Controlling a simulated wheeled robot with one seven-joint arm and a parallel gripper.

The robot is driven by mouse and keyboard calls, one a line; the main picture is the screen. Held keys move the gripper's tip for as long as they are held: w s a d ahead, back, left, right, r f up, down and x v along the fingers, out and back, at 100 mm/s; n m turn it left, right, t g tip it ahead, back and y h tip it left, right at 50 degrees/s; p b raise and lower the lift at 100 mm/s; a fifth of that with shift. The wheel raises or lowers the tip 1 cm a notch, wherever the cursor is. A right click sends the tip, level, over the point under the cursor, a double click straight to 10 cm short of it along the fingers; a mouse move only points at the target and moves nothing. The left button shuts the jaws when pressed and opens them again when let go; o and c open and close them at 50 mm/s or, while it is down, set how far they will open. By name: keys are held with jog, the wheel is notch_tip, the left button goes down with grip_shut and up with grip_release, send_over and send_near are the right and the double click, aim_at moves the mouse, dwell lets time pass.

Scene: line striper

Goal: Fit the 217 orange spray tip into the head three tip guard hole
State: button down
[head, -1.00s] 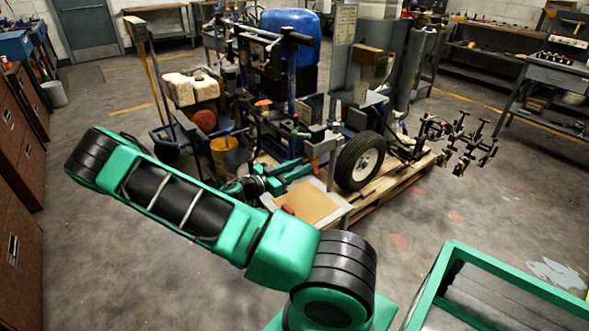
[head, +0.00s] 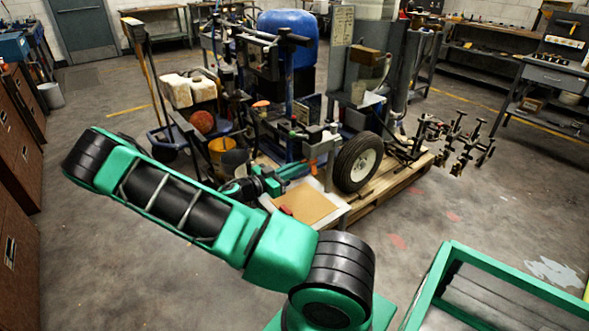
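My gripper (head: 300,168) is at the end of my green arm, in front of the line striper, just left of its black tyre and above a small bench with a tan board. It is small and partly lost among the machine parts, so I cannot tell whether its fingers are open or shut. A tiny orange spot (head: 313,165) shows at the fingertips; I cannot tell if it is the orange spray tip. A cluster of dark spray heads (head: 462,145) sticks out at the right of the machine, apart from my gripper. The guard holes are too small to make out.
The line striper's tyre (head: 358,162) stands on a wooden pallet (head: 395,190). The board (head: 303,203) lies on the low bench with a small red object (head: 286,209). A green-framed cart (head: 500,280) is at lower right. Open floor lies right of the pallet.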

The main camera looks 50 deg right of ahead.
jog(key=n, duration=0.9)
jog(key=n, duration=0.9)
jog(key=shift+d, duration=0.1)
dwell(0.3)
